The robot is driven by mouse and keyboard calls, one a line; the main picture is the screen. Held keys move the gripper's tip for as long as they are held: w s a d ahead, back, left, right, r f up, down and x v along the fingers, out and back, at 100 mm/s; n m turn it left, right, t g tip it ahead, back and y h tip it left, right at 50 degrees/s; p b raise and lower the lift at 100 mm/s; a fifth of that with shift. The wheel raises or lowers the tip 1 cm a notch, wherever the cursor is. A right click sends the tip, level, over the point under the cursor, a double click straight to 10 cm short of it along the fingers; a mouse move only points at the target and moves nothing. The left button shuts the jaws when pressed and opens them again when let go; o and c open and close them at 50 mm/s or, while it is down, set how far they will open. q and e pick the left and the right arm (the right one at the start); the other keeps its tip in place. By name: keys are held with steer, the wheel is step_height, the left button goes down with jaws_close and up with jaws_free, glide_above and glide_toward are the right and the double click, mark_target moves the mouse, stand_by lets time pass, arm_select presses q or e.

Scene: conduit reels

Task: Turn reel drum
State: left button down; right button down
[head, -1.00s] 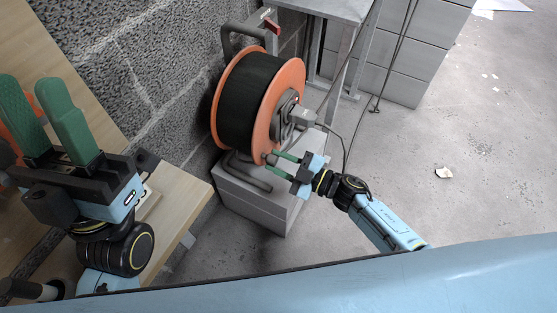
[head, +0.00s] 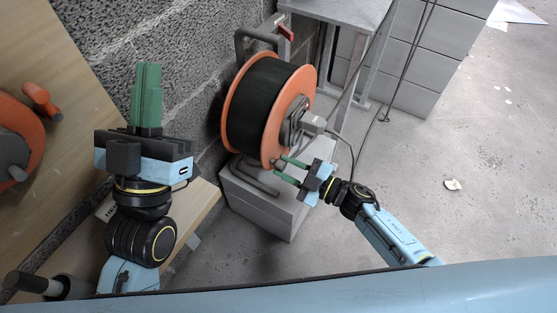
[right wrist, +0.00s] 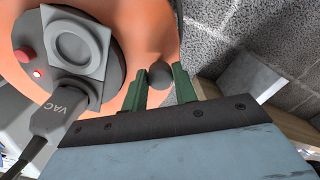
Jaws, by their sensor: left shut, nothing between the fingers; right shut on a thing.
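The cable reel has an orange drum (head: 293,100) wound with black cable (head: 260,100). It stands in a grey tube frame (head: 250,180) on grey blocks. My right gripper (head: 277,169) is at the drum's lower rim, shut on a small dark knob. In the right wrist view the round knob (right wrist: 160,74) sits between the green fingers, against the orange flange (right wrist: 140,30). The hub (right wrist: 65,55) there has a plug marked VAC (right wrist: 62,105) in it. My left gripper (head: 147,68) is shut and empty, upright at left, apart from the reel.
A second orange reel (head: 30,125) with an orange handle lies on a wooden board at far left. A block wall (head: 160,45) stands behind. A grey metal table (head: 335,12) is behind the reel. A cable (head: 353,150) hangs from the plug. The floor at right is mostly open.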

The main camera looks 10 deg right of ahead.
arm_select(q)
steer(key=w+d+f+m+g, duration=0.1)
steer(key=w+d+f+g, duration=0.25)
steer(key=f, duration=0.25)
steer(key=w+d+f+m+g, duration=0.1)
steer(key=w+d+f+g, duration=0.15)
steer(key=f+g, duration=0.2)
steer(key=m+g, duration=0.2)
steer(key=g, duration=0.6)
glide_above(278, 168)
steer(key=f, duration=1.8)
steer(key=shift+w+d+f, duration=0.1)
steer(key=shift+w+f, duration=0.1)
steer(key=shift+w, duration=0.1)
steer(key=f, duration=0.2)
steer(key=shift+s+f, duration=0.3)
steer(key=shift+s+a+f, duration=0.15)
steer(key=shift+a+f, duration=0.05)
steer(key=shift+f, duration=0.55)
